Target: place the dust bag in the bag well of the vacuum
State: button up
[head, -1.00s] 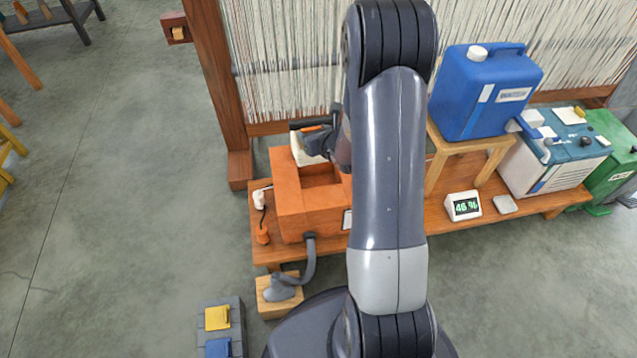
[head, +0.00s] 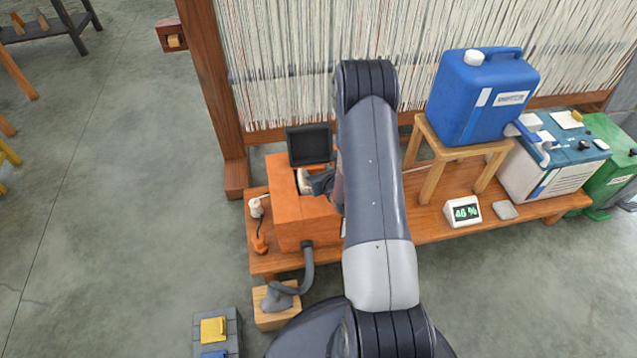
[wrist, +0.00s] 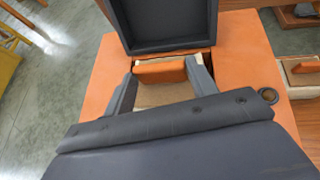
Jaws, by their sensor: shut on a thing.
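The orange vacuum (head: 290,215) stands on the wooden bench, its dark lid (head: 309,145) raised at the back; the lid also shows in the wrist view (wrist: 168,25). My gripper (head: 318,182) is at the bag well, an opening in the vacuum's top. In the wrist view my gripper (wrist: 163,88) has its two grey fingers shut on the beige dust bag (wrist: 165,96), which has an orange strip. The bag (head: 303,183) is at least partly inside the well; its lower part is hidden, so I cannot tell whether it touches the bottom.
A grey hose (head: 307,270) runs from the vacuum to a nozzle on a wooden block (head: 277,306). A blue canister (head: 486,95) on a wooden stand (head: 431,180) and a display (head: 463,211) are to the right. The loom (head: 222,110) is behind. Floor at left is open.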

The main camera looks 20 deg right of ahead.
jog(key=shift+f+b, duration=0.45)
jog(key=shift+f, duration=1.45)
jog(key=shift+f, duration=0.2)
jog(key=o, duration=1.3)
jog(key=shift+c, duration=0.2)
jog(key=shift+r, duration=0.1)
jog(key=shift+r, duration=0.2)
jog(key=p+v, duration=0.2)
jog(key=v, duration=1)
jog(key=shift+f, duration=0.1)
